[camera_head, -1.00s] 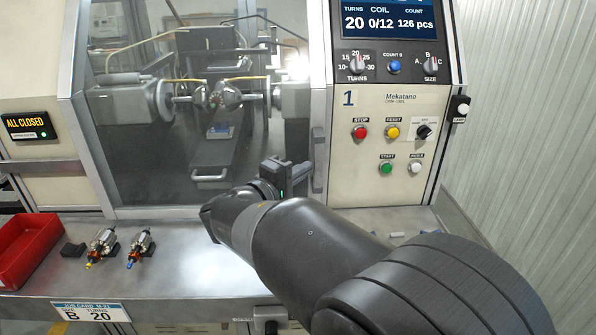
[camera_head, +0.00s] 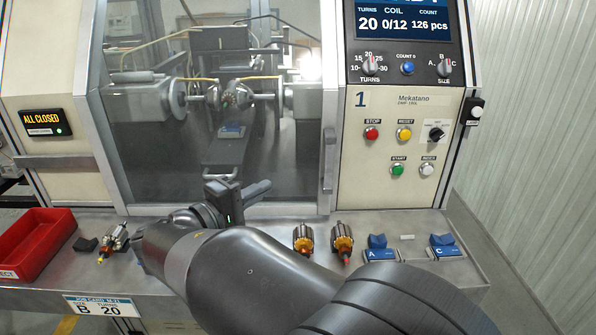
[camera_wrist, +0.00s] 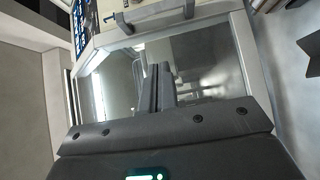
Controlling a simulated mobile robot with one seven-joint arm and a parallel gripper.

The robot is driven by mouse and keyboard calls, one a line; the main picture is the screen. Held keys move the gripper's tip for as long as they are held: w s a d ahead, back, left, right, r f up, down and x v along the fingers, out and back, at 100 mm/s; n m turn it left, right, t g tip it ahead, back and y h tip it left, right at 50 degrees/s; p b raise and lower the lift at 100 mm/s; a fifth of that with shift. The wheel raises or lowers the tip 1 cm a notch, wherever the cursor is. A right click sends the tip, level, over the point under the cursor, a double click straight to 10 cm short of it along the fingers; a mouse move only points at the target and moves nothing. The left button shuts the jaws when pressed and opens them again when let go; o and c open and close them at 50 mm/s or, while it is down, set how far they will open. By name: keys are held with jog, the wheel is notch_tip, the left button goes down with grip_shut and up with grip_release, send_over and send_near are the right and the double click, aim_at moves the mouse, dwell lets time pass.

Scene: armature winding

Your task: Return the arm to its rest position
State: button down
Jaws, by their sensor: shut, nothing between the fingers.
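My gripper (camera_head: 262,188) is shut and empty in front of the winding machine's glass door (camera_head: 150,175), above the steel bench. In the wrist view the two fingers (camera_wrist: 159,76) are together, with the machine window beyond them. My arm crosses the head view from the lower right to the left, bent low over the bench. It hides part of the bench's middle.
The red bin (camera_head: 38,245) stands at the bench's left end. One armature (camera_head: 115,238) lies beside my arm. Two more armatures (camera_head: 303,238) (camera_head: 342,243) and blue holders A (camera_head: 379,249) and C (camera_head: 445,246) are on the right. The machine door is closed.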

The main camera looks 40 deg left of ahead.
jog(key=w+d+m+g+h, duration=0.3)
jog(key=w+d, duration=0.4)
jog(key=d, duration=0.5)
jog(key=w+d+m+g+h, duration=0.2)
jog(key=w+d+g+h, duration=0.1)
jog(key=w+d, duration=0.65)
jog(key=s+d+f+m+g, duration=0.15)
jog(key=d+m+g, duration=0.3)
jog(key=d, duration=1.55)
jog(key=s+d+f+m+g+y, duration=0.1)
jog(key=s+d+f+m+y, duration=0.1)
jog(key=s+d+m, duration=0.2)
jog(key=s+d+f+m+g+y, duration=0.1)
jog(key=s+d+f+m+y, duration=0.2)
jog(key=s+d, duration=0.6)
jog(key=d+m, duration=0.1)
jog(key=d, duration=0.3)
jog(key=shift+d+f+m+y, duration=0.15)
jog(key=shift+d+m+y, duration=0.05)
jog(key=shift+m+y, duration=0.15)
